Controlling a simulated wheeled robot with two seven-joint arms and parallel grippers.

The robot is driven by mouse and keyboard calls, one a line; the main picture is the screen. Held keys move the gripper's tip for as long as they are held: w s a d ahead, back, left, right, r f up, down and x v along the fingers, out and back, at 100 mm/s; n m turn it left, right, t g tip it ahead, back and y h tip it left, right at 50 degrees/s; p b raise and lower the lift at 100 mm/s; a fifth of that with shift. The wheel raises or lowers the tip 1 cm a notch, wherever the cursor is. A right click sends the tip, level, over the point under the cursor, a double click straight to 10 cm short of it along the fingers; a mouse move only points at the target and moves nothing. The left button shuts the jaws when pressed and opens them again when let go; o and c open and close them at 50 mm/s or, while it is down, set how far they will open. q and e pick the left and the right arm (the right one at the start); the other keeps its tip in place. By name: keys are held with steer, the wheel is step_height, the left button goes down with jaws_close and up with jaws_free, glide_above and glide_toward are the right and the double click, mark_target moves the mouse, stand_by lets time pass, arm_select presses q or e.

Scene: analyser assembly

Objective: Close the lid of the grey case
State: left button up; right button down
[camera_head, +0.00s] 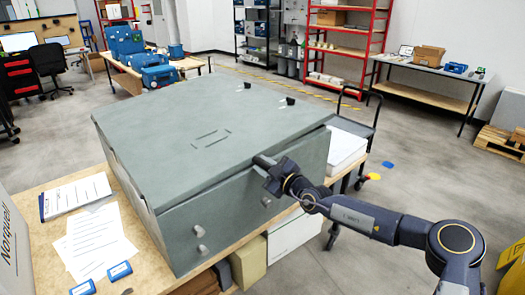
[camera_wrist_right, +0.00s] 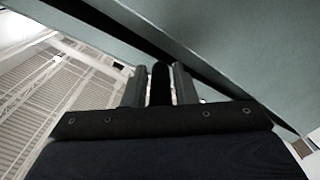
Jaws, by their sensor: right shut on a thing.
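The grey case (camera_head: 235,205) stands on a wooden table. Its lid (camera_head: 190,115) lies nearly flat over it, with a thin dark gap under the front edge, widest at the right. My right gripper (camera_head: 265,164) is at the lid's front edge, right of the middle. In the right wrist view my right gripper (camera_wrist_right: 160,88) has its fingers close around a narrow dark piece at the lid's edge, and the dark gap runs beside it. The exact shape of this piece is hidden. Latches (camera_head: 199,239) show on the case's front. My left gripper is not in view.
Papers (camera_head: 95,243) and blue-labelled cards (camera_head: 103,279) lie on the table left of the case. A white box (camera_head: 345,150) stands close to its right side. A cart, shelves and benches stand further back. Open floor lies to the right.

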steer(key=shift+s+a+f+m, duration=0.1)
steer(key=shift+a+f+m, duration=0.1)
steer(key=shift+f, duration=0.35)
steer(key=shift+s+a+f+m, duration=0.1)
steer(key=shift+a+f+m, duration=0.1)
steer(key=shift+f, duration=0.35)
steer(key=shift+f, duration=0.1)
steer(key=c, duration=1.6)
jaws_free()
steer(key=o, duration=0.3)
steer(key=shift+a, duration=0.1)
steer(key=shift+d, duration=0.2)
steer(key=b+v, duration=0.1)
steer(key=v, duration=0.6)
steer(key=shift+s+d+b, duration=0.25)
steer(key=shift+b, duration=0.1)
